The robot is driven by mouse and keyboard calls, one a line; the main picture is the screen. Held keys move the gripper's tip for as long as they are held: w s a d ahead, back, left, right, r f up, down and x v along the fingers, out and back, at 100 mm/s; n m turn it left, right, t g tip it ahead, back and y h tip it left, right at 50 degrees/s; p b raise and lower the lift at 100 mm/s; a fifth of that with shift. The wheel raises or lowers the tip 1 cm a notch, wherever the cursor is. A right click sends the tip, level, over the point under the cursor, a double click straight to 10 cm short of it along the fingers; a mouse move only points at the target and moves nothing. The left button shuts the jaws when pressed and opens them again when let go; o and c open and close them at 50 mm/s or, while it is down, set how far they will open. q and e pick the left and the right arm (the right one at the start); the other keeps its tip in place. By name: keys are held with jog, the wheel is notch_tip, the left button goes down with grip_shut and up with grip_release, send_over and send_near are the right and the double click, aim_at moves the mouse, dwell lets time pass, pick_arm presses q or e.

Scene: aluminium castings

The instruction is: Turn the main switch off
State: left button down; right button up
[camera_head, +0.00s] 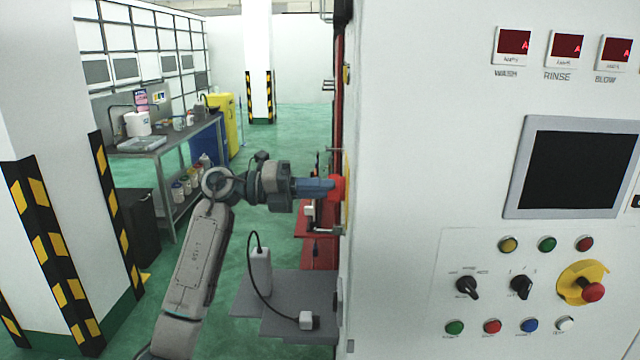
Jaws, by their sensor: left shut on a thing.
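The main switch (338,188) is a red handle on a yellow plate, seen edge-on on the left side face of the white cabinet (420,120). My left gripper (322,187) comes in from the left and is shut on the red handle. Its fingers hide part of the handle, and the angle hides which way the handle is turned. My right gripper is not in view.
The cabinet's front has a dark screen (578,168), buttons, knobs and a red emergency stop (593,291). A grey shelf (285,300) with a cabled device is below my left gripper. A striped pillar (60,230) and a workbench (165,140) stand at left.

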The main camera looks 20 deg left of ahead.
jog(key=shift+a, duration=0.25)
pick_arm(q)
jog(key=c, duration=1.5)
grip_release()
jog(key=shift+o, duration=0.2)
jog(key=shift+a, duration=0.1)
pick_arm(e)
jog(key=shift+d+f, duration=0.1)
